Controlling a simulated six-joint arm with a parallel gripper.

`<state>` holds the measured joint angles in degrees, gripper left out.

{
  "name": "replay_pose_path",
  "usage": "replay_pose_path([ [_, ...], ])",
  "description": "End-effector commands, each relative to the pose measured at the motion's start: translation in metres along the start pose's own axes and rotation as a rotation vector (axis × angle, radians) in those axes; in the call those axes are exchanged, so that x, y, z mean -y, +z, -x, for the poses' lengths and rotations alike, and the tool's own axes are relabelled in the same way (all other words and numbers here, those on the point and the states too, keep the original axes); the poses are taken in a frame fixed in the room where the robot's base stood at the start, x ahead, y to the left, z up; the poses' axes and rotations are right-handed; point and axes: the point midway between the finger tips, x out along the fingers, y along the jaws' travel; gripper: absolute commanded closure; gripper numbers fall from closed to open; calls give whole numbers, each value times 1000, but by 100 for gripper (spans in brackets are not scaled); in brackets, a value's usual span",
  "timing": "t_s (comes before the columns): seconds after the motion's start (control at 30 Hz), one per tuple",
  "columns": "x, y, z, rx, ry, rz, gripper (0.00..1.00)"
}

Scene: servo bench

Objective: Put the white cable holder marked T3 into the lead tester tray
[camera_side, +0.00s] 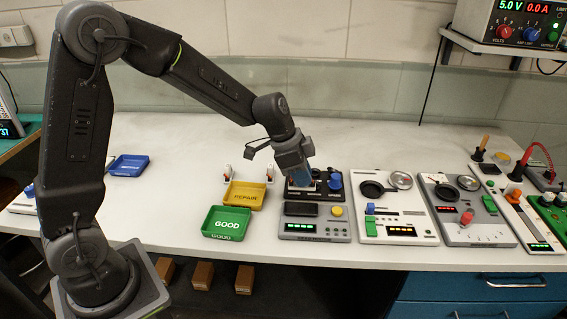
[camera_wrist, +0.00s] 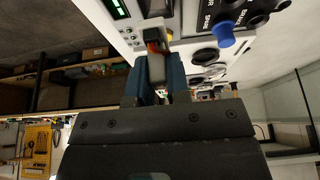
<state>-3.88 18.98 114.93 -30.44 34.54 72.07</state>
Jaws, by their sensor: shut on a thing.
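My gripper (camera_side: 302,184) is at the black unit (camera_side: 330,195) with the blue knob, behind the grey tester with a yellow button. In the wrist view its blue fingers (camera_wrist: 160,82) are shut on a small pale holder (camera_wrist: 156,66) with an orange-red part at its far end. The fingers hide much of the holder, and no T3 mark is readable. I cannot tell whether the holder touches the unit or is just above it. Which part is the lead tester tray I cannot tell.
A green GOOD tray (camera_side: 226,222) and a yellow REPAIR tray (camera_side: 244,196) stand left of the gripper. Two white holders (camera_side: 228,172) stand behind them. A white tester (camera_side: 397,215) and a grey tester (camera_side: 465,212) stand to the right. The bench behind is clear.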

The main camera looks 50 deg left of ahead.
Motion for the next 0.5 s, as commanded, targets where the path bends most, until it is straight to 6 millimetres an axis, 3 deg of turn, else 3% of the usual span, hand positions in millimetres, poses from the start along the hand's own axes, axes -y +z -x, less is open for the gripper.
replay_pose_path([
  [0.5,-1,14,-36,2,4,-5,100],
])
